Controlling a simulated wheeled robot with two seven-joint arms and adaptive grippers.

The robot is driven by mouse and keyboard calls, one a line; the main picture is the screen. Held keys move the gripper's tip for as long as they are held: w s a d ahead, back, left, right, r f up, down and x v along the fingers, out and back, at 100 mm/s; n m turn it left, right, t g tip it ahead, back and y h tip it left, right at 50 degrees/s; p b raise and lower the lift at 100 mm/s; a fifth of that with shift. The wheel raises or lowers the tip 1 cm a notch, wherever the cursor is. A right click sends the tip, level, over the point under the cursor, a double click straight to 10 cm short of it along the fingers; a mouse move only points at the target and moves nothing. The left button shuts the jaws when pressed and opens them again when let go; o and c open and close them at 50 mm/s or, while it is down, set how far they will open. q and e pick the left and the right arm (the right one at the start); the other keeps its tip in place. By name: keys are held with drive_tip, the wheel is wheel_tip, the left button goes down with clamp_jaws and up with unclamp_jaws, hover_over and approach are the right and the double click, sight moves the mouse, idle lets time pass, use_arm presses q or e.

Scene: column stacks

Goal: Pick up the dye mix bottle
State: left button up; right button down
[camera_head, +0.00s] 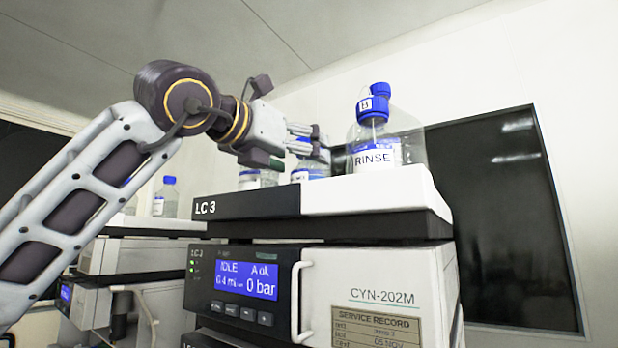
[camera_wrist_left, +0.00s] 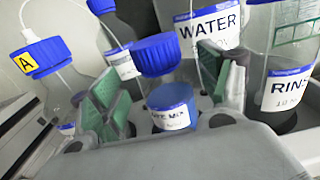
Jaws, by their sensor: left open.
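The dye mix bottle (camera_wrist_left: 170,108) stands upright in the left wrist view, with a blue cap, blue contents and a white label partly hidden by my gripper's body. My left gripper (camera_wrist_left: 160,78) is open, with one green-padded finger on each side of this bottle. Whether the pads touch it cannot be told. In the head view my left gripper (camera_head: 308,141) reaches over the top of the LC3 stack, and a blue-labelled bottle (camera_head: 311,171) shows partly hidden behind its fingers. My right gripper is in neither view.
The rinse bottle (camera_head: 376,138) stands to the right on the white tray (camera_head: 370,196). In the wrist view, the water bottle (camera_wrist_left: 208,30) is behind the right finger, and a bottle with a yellow A tag (camera_wrist_left: 40,58) is left. Another stack (camera_head: 120,250) stands left.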

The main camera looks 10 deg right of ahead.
sight(308, 158)
use_arm(q)
drive_tip(key=shift+p+x, duration=0.7)
drive_tip(key=shift+x, duration=1)
